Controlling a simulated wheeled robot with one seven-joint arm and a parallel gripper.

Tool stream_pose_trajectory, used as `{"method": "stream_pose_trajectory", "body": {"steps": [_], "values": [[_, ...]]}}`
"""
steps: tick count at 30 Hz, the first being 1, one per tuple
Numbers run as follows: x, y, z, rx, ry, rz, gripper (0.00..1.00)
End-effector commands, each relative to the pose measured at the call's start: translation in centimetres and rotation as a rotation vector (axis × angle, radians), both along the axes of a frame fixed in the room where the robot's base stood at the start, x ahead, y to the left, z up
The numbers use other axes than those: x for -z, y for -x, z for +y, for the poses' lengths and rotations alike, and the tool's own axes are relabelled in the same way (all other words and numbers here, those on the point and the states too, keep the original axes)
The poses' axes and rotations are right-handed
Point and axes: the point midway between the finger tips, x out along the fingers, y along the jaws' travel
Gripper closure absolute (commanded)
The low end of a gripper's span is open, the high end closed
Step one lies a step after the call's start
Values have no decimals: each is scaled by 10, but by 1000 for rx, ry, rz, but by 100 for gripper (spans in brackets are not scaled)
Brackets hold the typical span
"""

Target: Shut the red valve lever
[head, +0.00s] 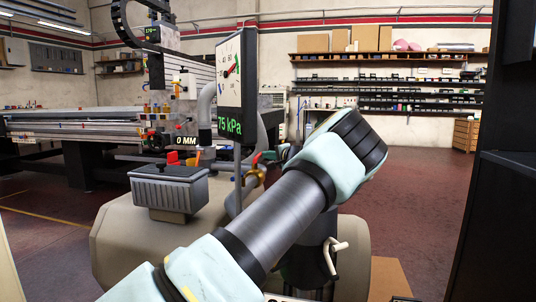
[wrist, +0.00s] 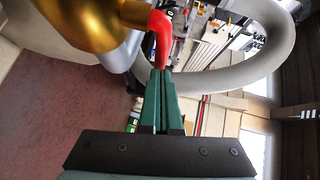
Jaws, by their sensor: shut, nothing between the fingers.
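The red valve lever (wrist: 160,38) shows in the wrist view as a curved handle beside the gold-coloured valve body (wrist: 95,22). In the head view the lever (head: 256,160) is a small red piece above the brass valve (head: 256,175), just right of the gauge panel's post. My gripper (wrist: 161,75) has its green fingers together with nothing between them. The fingertips meet the lower end of the lever in the wrist view; I cannot tell whether they touch it. In the head view my arm hides much of the area right of the valve.
A gauge panel (head: 229,85) reading 75 kPa stands above the valve. A thick grey hose (wrist: 270,60) loops close beside my fingers. A grey ribbed box (head: 168,188) sits on a beige tank (head: 120,245). Open floor (head: 420,190) lies to the right.

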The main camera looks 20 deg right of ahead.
Motion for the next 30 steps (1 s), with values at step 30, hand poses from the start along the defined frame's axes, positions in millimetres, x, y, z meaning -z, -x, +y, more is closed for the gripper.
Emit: {"method": "stream_pose_trajectory", "body": {"steps": [30], "values": [[-1,-19,17,-336,-1,1,100]]}}
